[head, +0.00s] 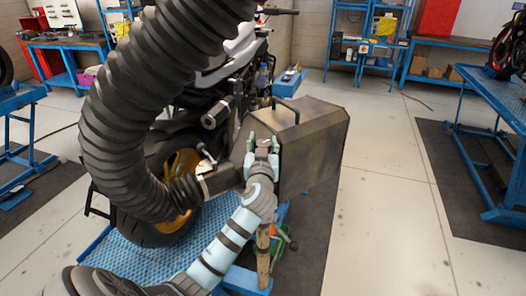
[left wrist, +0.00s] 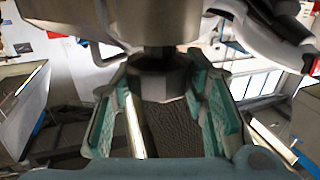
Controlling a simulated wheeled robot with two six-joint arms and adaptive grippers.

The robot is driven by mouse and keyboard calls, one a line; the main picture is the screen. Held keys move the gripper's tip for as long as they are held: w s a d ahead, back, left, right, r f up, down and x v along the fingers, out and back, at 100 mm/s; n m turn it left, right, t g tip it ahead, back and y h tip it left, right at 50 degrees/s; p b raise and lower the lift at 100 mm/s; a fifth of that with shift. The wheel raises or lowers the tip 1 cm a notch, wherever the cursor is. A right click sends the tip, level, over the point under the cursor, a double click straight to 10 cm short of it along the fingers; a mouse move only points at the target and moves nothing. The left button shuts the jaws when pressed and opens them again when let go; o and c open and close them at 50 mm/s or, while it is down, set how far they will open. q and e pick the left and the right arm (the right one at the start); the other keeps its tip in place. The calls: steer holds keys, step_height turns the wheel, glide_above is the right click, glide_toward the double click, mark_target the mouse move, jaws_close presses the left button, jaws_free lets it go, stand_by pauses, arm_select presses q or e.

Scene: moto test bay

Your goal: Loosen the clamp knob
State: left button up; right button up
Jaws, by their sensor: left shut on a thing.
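My left gripper (head: 262,143) is beside the end of the black corrugated hose (head: 115,120), in front of the case's left face. Its green-padded fingers stand on both sides of a dark faceted knob (left wrist: 158,82), seen in the left wrist view between the pads of the gripper (left wrist: 160,110). The gripper is shut on this knob, which sits on a short dark shaft. The knob is mostly hidden by the fingers in the head view. The hose ends in a dark nozzle (head: 220,180), just left of the gripper. My right gripper is not in view.
A boxy metal case (head: 315,140) with a top handle stands close to the right of the gripper. A motorcycle (head: 235,75) with a gold-rimmed wheel stands behind the hose on a blue platform (head: 135,262). The pale floor (head: 390,230) to the right is open.

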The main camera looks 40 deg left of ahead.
arm_select(q)
steer(key=shift+n+g+y+b, duration=1.1)
steer(key=shift+g+y+b, duration=0.1)
steer(key=shift+y+b, duration=0.1)
steer(key=o, duration=1.2)
steer(key=shift+s+d, duration=0.1)
steer(key=shift+d, duration=0.1)
steer(key=v, duration=1.1)
steer(key=shift+s+d, duration=0.25)
steer(key=shift+s, duration=0.05)
steer(key=shift+a, duration=0.1)
